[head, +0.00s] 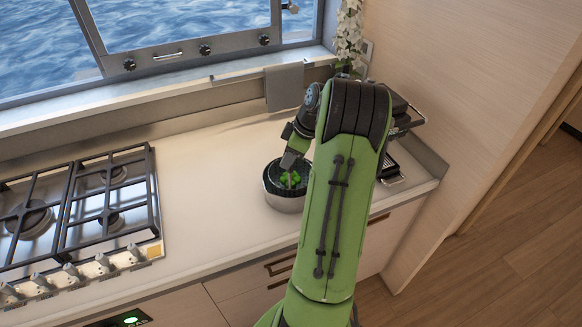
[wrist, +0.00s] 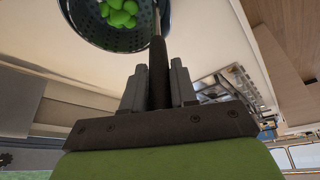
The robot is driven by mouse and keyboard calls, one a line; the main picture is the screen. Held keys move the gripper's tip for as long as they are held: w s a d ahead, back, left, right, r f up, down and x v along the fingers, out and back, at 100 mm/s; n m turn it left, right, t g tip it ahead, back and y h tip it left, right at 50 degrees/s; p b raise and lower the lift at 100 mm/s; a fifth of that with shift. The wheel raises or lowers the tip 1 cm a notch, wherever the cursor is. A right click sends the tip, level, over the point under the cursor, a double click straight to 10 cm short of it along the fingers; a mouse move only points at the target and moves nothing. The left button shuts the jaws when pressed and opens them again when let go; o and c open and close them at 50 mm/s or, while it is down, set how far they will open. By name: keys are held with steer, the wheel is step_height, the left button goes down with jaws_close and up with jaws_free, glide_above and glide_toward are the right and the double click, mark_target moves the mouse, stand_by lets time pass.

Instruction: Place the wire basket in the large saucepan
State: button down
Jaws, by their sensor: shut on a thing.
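The wire basket (head: 273,178) is dark and round, with green pieces inside. In the head view it shows at the mouth of the large saucepan (head: 287,205), a silver pot on the counter. I cannot tell whether the basket rests on the pan's bottom or hangs inside its rim. My gripper (head: 292,158) is above the pan's back edge, partly hidden by my arm. In the wrist view, my gripper (wrist: 157,85) is shut on the basket's dark handle (wrist: 158,60), and the perforated basket wall (wrist: 92,20) shows at the top.
A gas hob (head: 85,210) lies to the left, with bare counter (head: 205,190) between it and the pan. A dark appliance (head: 405,120) stands at the right, partly behind my arm. A grey towel (head: 284,87) hangs on a rail below the window.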

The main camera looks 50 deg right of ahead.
step_height(320, 180, down, 3)
steer(key=shift+s+r, duration=0.1)
steer(key=shift+r, duration=0.1)
steer(key=shift+f, duration=0.1)
steer(key=c, duration=1.3)
jaws_free()
steer(key=shift+f, duration=0.15)
steer(key=shift+c, duration=0.2)
steer(key=o, duration=0.5)
steer(key=shift+c, duration=0.2)
